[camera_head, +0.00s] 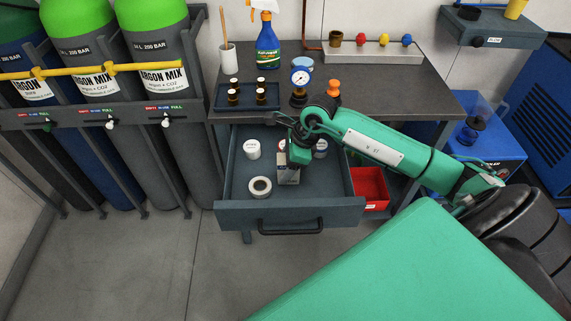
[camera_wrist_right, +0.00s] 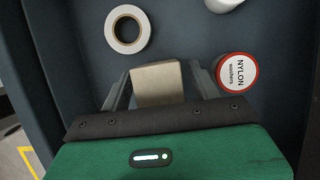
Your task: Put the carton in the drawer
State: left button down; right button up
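The carton (camera_head: 288,174), a small pale grey-beige box, is upright inside the pulled-out drawer (camera_head: 258,213) of the workbench. My right gripper (camera_head: 293,160) reaches down into the drawer over it. In the right wrist view the carton (camera_wrist_right: 158,84) is between the two fingers of my right gripper (camera_wrist_right: 160,75). The fingers stand apart, with narrow gaps showing beside the carton, so the gripper looks open around it. The carton's base appears to be on the drawer floor, though its contact is partly hidden. My left gripper is not in view.
The drawer also holds a tape roll (camera_head: 260,187), a white jar (camera_head: 253,149) and a round nylon washers tin (camera_wrist_right: 237,73). A red bin (camera_head: 371,189) is right of the drawer. The bench top (camera_head: 390,95) carries a bottle tray (camera_head: 247,97) and a gauge (camera_head: 300,78).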

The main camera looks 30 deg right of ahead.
jog(key=shift+r, duration=0.15)
jog(key=v, duration=0.2)
jog(key=shift+d+r, duration=0.15)
jog(key=shift+r, duration=0.15)
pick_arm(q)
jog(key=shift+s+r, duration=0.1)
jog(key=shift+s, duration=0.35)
pick_arm(e)
jog(key=v, duration=0.9)
